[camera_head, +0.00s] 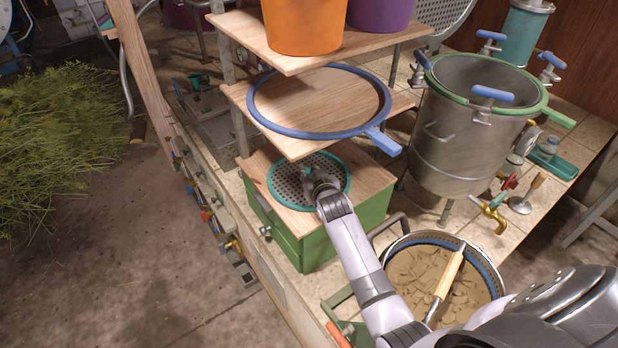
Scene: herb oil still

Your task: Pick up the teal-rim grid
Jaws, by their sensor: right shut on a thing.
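The teal-rim grid (284,182) is a round perforated metal disc with a teal edge. It lies on the wooden top of a green box, below the shelf unit. My right gripper (316,182) reaches in over the grid's middle and is shut on part of it, probably a raised central handle; the fingers hide the exact grip. The grid looks flat, and I cannot tell whether it is clear of the wood. My left gripper is out of view.
A shelf with a blue ring (258,118) hangs close above the grid; an orange bucket (304,24) stands higher. A steel pot (470,130) stands right. A basket of brown chips (412,272) with a wooden-handled tool is near my arm. Cut herbs (62,150) lie left.

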